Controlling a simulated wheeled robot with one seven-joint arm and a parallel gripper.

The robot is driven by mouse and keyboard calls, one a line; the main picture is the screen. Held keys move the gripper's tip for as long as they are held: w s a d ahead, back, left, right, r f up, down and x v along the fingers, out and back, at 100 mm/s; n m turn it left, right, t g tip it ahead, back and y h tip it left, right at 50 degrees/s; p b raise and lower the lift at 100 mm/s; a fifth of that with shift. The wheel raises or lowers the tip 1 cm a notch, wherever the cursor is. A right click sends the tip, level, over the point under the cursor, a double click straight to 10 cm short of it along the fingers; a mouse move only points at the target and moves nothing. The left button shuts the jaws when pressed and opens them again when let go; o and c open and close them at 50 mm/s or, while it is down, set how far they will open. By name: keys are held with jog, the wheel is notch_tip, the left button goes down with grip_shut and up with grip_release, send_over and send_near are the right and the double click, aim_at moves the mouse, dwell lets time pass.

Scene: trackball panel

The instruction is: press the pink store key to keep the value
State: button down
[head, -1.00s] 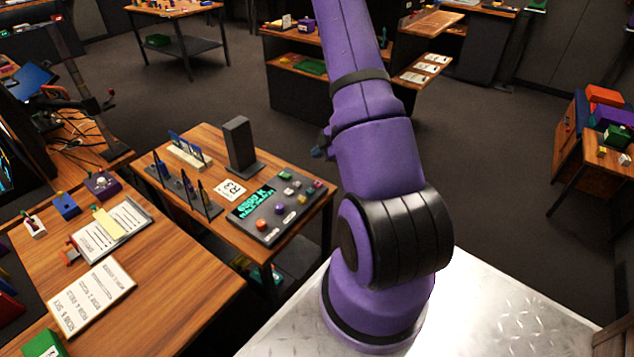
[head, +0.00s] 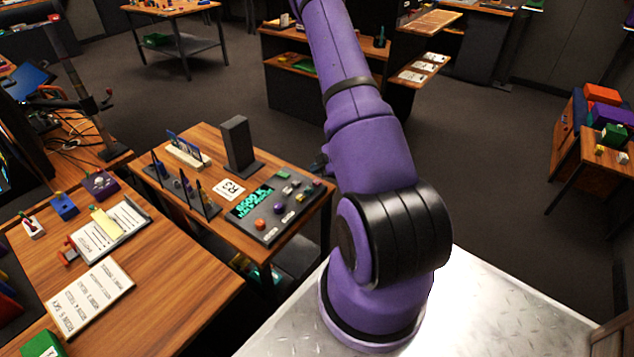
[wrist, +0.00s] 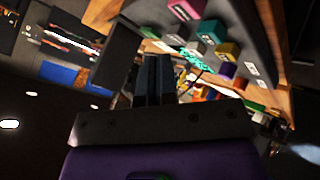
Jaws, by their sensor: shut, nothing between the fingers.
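The dark control panel (head: 297,204) lies on the small wooden table in the head view, with a lit green display, a ball and coloured keys. In the wrist view the panel (wrist: 245,27) fills the upper right. The pink key (wrist: 186,9) shows at the top edge of that view, next to a green key (wrist: 212,31). My gripper (wrist: 160,58) has its two dark fingers together and empty. Its tips point towards the panel, below and left of the pink key in the picture, apparently apart from it. My gripper is out of the head view.
A tall dark block (head: 238,143) stands on the table behind the panel. A larger wooden desk (head: 170,285) with papers is at the front left.

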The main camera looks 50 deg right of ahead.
aim_at(317, 183)
jog(key=shift+f, duration=1.1)
jog(key=shift+f, duration=0.1)
dwell(1.2)
jog(key=shift+f, duration=0.3)
jog(key=shift+f, duration=0.45)
dwell(0.8)
jog(key=shift+r, duration=0.9)
jog(key=shift+r, duration=2.5)
